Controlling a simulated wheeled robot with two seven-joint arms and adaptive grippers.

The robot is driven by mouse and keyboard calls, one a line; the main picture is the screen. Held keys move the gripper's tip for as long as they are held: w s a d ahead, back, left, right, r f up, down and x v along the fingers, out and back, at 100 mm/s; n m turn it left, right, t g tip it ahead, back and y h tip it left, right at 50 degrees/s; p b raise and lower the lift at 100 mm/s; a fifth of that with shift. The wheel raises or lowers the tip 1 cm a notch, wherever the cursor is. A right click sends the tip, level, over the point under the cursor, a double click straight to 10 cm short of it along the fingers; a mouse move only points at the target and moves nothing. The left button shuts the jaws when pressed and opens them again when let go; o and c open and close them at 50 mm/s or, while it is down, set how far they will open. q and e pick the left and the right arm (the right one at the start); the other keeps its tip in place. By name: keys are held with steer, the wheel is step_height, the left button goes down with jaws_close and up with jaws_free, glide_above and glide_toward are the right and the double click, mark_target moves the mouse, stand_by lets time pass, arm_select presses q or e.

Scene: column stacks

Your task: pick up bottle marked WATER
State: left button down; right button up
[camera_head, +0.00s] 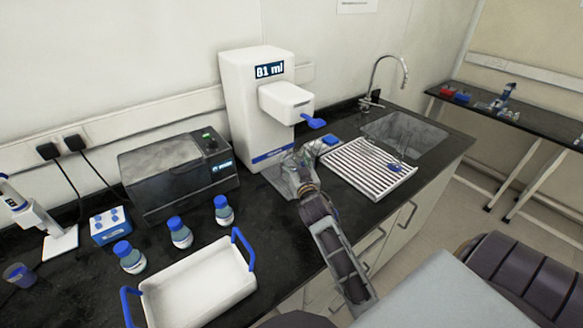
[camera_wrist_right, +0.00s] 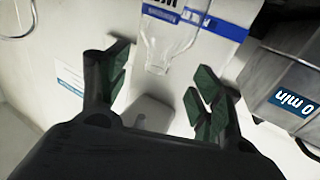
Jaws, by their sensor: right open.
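A clear uncapped bottle (camera_wrist_right: 170,40) shows in the right wrist view, upside down in the picture, its neck towards the space between my right gripper's fingers. Dark letters at the top edge are cut off, so I cannot read WATER. My right gripper (camera_wrist_right: 158,75) is open, with its fingers apart on either side and not closed on the bottle. In the head view my right gripper (camera_head: 293,165) is at the foot of the white dispenser (camera_head: 245,95), which reads 81 ml; it hides the bottle there. My left gripper is not in view.
Several blue-capped bottles (camera_head: 180,233) stand left, behind a white tray (camera_head: 200,290) with blue handles. A dark heater box (camera_head: 170,180) stands beside the dispenser; its display (camera_wrist_right: 295,102) reads 0 min. A striped drying rack (camera_head: 368,168) and a sink (camera_head: 405,135) lie right.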

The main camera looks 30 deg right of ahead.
mark_target(293, 155)
steer(key=shift+w+d, duration=0.1)
steer(key=shift+w, duration=0.1)
steer(key=shift+w, duration=0.15)
steer(key=shift+w+d+r, duration=0.15)
steer(key=shift+w+d, duration=0.1)
steer(key=shift+w, duration=0.25)
steer(key=shift+p+x, duration=0.65)
steer(key=shift+x, duration=1.25)
jaws_close()
